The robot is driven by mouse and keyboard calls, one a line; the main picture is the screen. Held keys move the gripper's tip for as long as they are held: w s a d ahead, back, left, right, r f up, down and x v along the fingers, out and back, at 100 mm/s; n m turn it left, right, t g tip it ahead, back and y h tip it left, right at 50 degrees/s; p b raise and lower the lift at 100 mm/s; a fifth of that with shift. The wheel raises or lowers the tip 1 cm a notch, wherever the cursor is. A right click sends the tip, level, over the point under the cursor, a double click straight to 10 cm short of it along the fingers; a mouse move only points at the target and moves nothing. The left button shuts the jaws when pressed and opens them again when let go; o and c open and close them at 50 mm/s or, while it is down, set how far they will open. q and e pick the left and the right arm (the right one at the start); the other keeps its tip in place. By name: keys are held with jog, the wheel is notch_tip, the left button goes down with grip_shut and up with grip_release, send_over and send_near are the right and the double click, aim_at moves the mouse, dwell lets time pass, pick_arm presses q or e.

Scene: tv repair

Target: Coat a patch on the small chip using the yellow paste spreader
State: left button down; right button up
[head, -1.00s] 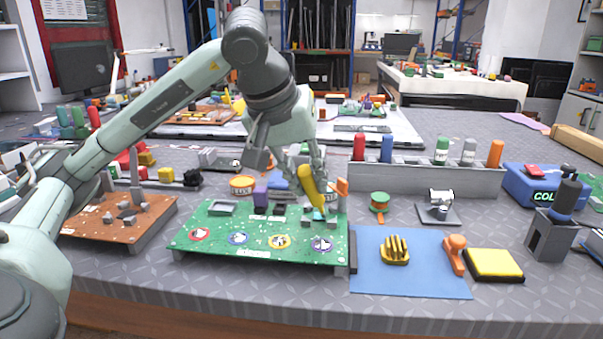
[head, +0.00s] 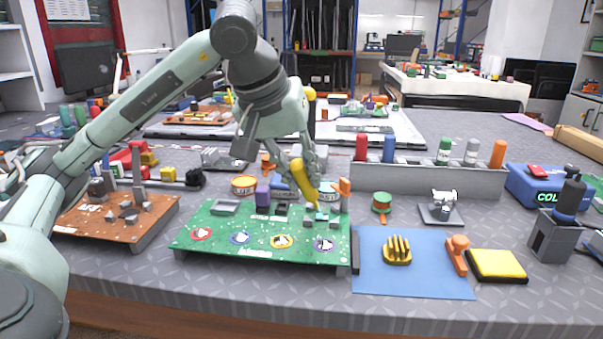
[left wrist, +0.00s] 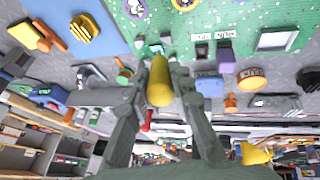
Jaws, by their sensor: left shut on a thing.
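My left gripper (head: 300,168) is shut on the yellow paste spreader (head: 303,180), which is tilted with its tip pointing down at the right part of the green circuit board (head: 216,238). In the left wrist view the spreader (left wrist: 159,82) sits between the two fingers. Its tip is close to a small chip (head: 323,216) near the board's right edge; I cannot tell whether they touch. A small teal patch shows by the tip, but whether it is paste is unclear. My right gripper is in no view.
A blue mat (head: 415,280) to the right holds a yellow comb-like piece (head: 397,250) and an orange tool (head: 457,252). A yellow sponge-like pad (head: 496,264) lies beside it. A grey rack (head: 430,181) of coloured bottles stands behind. A brown board (head: 100,230) lies left.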

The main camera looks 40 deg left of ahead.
pick_arm(q)
jog(key=shift+r+p, duration=1.5)
jog(key=shift+r, duration=0.5)
jog(key=shift+r+p, duration=0.7)
jog(key=shift+r, duration=0.4)
